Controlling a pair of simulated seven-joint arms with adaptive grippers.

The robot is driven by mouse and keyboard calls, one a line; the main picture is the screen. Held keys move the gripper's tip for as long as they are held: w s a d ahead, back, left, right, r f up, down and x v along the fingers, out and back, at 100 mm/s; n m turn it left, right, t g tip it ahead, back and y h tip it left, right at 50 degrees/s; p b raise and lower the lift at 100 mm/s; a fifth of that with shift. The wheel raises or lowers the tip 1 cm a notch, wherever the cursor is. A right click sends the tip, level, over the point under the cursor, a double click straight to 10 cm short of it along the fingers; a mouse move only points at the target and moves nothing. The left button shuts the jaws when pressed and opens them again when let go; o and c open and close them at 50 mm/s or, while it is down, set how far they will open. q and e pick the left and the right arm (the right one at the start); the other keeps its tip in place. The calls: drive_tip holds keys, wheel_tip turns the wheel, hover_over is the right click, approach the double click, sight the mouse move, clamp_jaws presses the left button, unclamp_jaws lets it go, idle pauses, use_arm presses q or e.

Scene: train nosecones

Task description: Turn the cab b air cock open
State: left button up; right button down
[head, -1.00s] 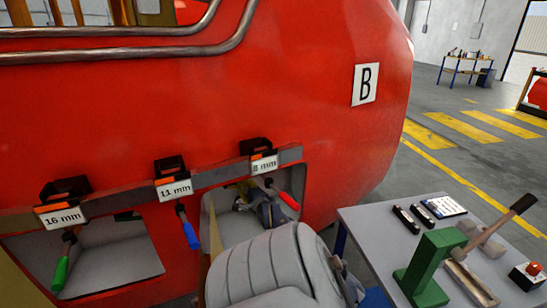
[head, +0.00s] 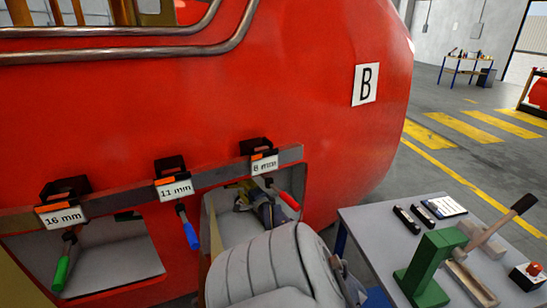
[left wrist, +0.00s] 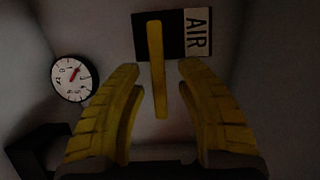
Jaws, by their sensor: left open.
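The cab b air cock shows in the left wrist view as a yellow lever (left wrist: 157,95) on a dark plate, upright in that picture. An AIR label (left wrist: 197,32) is beside it. My left gripper (left wrist: 159,68) has its yellow fingers apart, one on each side of the lever, with gaps visible; depth is hard to judge. In the head view my left gripper (head: 243,190) is partly inside the right recess of the red nosecone (head: 300,110), below the B sign (head: 365,84). The cock is hidden there. My right gripper is not in view.
A round gauge (left wrist: 72,78) is left of the lever. Tools with red (head: 288,199), blue (head: 188,232) and green (head: 61,272) handles hang from labelled holders along the rail. A bench (head: 375,225) with a green press (head: 430,265) stands at right.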

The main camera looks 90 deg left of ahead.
use_arm(q)
drive_tip(key=v, duration=1.1)
drive_tip(key=shift+d, duration=0.2)
drive_tip(key=x, duration=1.2)
drive_tip(key=shift+w, duration=0.1)
drive_tip(key=shift+d, duration=0.1)
